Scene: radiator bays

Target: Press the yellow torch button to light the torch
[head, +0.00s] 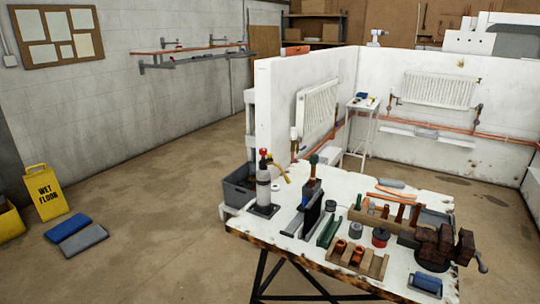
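A grey bottle (263,187) with a dark lower band and a red top stands upright on a dark base at the left corner of the workbench (345,184). A curved yellow piece (280,171) sticks out beside its top to the right; it looks like part of a torch. I cannot make out a separate yellow button or any flame. A dark upright holder (313,205) with a green-topped item (314,160) stands to the right of the bottle. Neither of my grippers is in view.
A vise (435,242), a wooden rack of copper fittings (357,260) and several tools crowd the bench. A grey bin (238,186) is at its left edge. White partition walls with radiators stand behind.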

